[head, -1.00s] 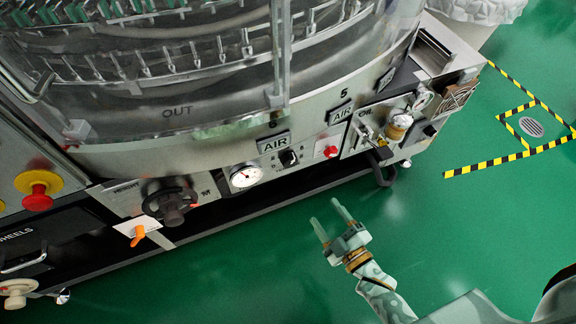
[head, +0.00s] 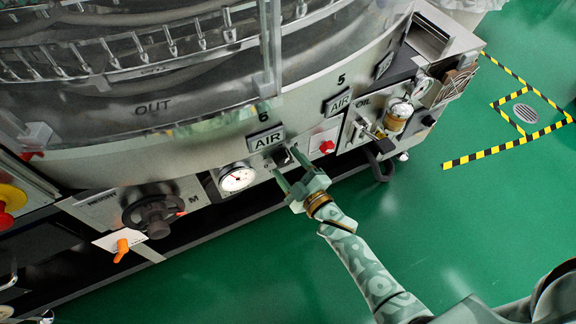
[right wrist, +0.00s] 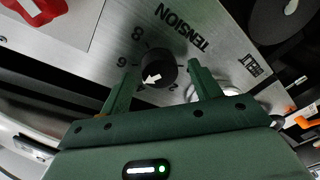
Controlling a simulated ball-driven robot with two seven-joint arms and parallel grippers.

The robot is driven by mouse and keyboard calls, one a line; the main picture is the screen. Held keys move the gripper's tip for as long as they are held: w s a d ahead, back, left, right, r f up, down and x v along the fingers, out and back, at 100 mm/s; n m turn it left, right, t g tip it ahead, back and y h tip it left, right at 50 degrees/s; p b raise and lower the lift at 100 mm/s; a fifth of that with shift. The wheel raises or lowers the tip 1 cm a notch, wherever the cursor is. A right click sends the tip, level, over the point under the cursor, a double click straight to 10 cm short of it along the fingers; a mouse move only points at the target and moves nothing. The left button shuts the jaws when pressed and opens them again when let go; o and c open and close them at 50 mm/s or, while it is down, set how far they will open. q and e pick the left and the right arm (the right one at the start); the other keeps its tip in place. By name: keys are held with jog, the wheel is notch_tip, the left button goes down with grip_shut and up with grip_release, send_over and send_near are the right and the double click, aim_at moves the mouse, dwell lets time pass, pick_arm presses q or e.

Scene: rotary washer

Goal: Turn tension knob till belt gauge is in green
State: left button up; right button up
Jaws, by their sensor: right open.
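The black tension knob (right wrist: 157,68) shows in the right wrist view on a metal panel marked TENSION, with a number scale around it. Its white arrow points to the lower left. My right gripper (right wrist: 161,66) is open, with one finger on each side of the knob; I cannot tell whether either touches it. In the head view the right gripper (head: 286,162) is at the panel and partly covers the dark knob (head: 281,156). The round white belt gauge (head: 237,178) is just left of it; its needle and coloured zones are too small to read. My left gripper is not in view.
A red button (head: 327,147) sits right of the knob and also shows in the right wrist view (right wrist: 38,8). A dark handwheel (head: 155,214) and an orange lever (head: 122,246) are left of the gauge. Green floor (head: 240,270) in front is clear.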

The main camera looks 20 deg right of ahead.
jog(key=c, duration=1)
jog(key=shift+o, duration=0.2)
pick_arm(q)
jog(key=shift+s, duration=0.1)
pick_arm(e)
jog(key=shift+m, duration=0.3)
jog(key=shift+m+p, duration=0.35)
jog(key=shift+m, duration=0.75)
jog(key=shift+m+t, duration=0.3)
jog(key=shift+m, duration=0.5)
jog(key=m, duration=0.3)
jog(key=shift+f, duration=0.15)
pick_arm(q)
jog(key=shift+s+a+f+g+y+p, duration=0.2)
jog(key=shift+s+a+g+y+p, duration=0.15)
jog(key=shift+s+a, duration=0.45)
pick_arm(e)
jog(key=shift+m, duration=1.1)
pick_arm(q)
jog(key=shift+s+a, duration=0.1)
